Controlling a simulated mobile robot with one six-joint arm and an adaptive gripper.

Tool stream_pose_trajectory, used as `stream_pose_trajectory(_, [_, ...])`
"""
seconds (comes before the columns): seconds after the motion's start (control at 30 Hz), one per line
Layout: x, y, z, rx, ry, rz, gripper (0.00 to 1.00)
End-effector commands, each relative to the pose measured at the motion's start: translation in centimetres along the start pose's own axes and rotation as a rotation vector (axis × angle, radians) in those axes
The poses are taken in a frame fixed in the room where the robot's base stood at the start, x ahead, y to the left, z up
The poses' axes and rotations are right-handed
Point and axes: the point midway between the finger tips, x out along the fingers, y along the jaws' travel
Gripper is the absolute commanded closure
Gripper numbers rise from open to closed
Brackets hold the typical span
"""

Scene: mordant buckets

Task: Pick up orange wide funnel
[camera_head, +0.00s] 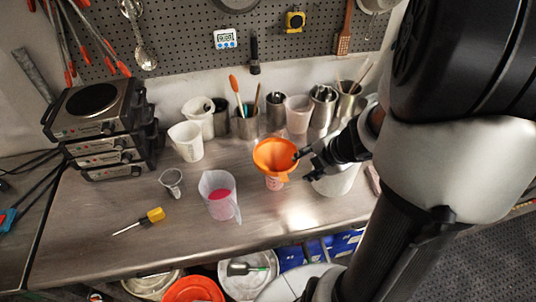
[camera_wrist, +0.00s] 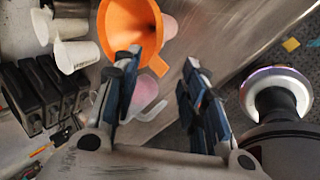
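The orange wide funnel (camera_head: 268,152) stands mouth up on the metal bench, its lower part in or in front of a small whitish container (camera_head: 275,183). I cannot tell which. My gripper (camera_head: 304,163) is just to the right of the funnel's rim. In the wrist view the funnel (camera_wrist: 117,28) is at the top, with its orange handle tab (camera_wrist: 150,62) pointing down between the fingertips. The fingers of my gripper (camera_wrist: 160,64) are apart, and the left fingertip overlaps the funnel's rim in the picture. Contact cannot be told.
A clear jug with pink liquid (camera_head: 220,199) stands in front left of the funnel. A white tub (camera_head: 338,182) is partly hidden under my gripper. White jugs (camera_head: 187,142) and metal cups (camera_head: 322,108) line the back. A yellow-handled screwdriver (camera_head: 153,216) lies front left.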

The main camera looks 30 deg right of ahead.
Motion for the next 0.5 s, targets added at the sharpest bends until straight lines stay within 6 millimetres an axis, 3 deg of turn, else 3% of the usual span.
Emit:
stream_pose_trajectory(0.03, [1.8,-0.3,-0.1,-0.003,0.002,0.000,0.61])
stream_pose_trajectory(0.2, [5.2,-0.2,0.0,0.000,0.000,0.000,0.61])
stream_pose_trajectory(0.33, [6.8,-0.1,0.1,0.001,-0.001,0.000,0.61])
stream_pose_trajectory(0.5, [7.5,0.1,0.1,0.000,-0.003,0.001,0.61])
